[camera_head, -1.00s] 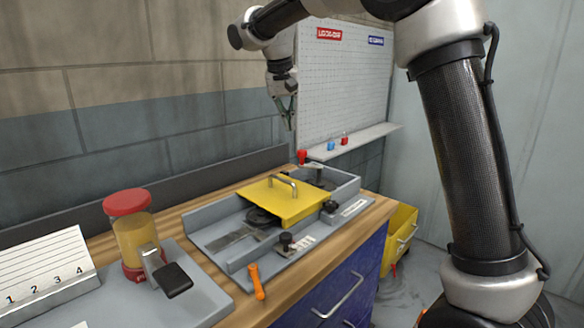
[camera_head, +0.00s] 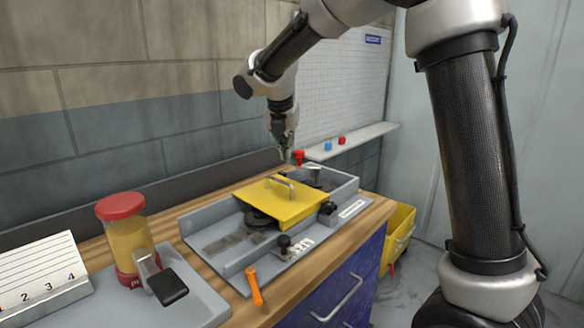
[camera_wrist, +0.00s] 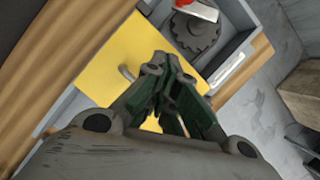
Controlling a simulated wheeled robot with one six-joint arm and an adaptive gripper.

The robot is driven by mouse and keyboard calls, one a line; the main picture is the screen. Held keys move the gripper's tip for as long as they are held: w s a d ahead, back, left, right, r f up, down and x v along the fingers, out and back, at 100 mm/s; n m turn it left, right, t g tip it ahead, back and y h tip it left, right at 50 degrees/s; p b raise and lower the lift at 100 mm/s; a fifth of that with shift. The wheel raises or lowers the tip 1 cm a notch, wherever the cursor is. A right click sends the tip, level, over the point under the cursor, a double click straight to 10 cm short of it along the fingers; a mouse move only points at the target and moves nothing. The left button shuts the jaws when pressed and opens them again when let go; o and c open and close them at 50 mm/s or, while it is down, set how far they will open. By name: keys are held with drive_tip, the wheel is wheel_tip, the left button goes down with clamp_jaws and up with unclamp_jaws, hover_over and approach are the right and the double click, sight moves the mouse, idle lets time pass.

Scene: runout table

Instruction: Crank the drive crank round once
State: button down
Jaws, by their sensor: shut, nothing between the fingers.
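The drive crank seems to be the part with the red knob (camera_head: 298,157) at the back of the grey machine (camera_head: 225,212). In the wrist view a red piece (camera_wrist: 197,9) shows at the top edge, above a dark toothed wheel (camera_wrist: 196,36); the rest of it is cut off. A yellow cover (camera_head: 280,208) with a metal handle lies over the machine's middle. My gripper (camera_head: 285,157) points down above the cover's back, beside the red knob in the picture. Its fingers (camera_wrist: 163,68) are closed together and empty. I cannot tell its exact distance from the knob.
A red-lidded jar (camera_head: 128,240) and numbered card rack (camera_head: 40,275) stand left. An orange-handled tool (camera_head: 254,287) lies in front. Black knobs (camera_head: 285,243) stick up along the machine. A shelf (camera_head: 350,140) is behind; a yellow bin (camera_head: 398,235) stands right.

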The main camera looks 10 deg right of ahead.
sight(292, 181)
drive_tip(key=x, duration=1)
drive_tip(key=shift+f, duration=0.15)
drive_tip(key=shift+w+d, duration=0.3)
drive_tip(key=shift+w, duration=0.25)
drive_tip(key=shift+w+d, duration=0.35)
drive_tip(key=shift+w, duration=0.25)
drive_tip(key=shift+w+d, duration=0.25)
drive_tip(key=shift+w, duration=0.35)
drive_tip(key=shift+w+m, duration=0.5)
drive_tip(key=shift+m, duration=0.1)
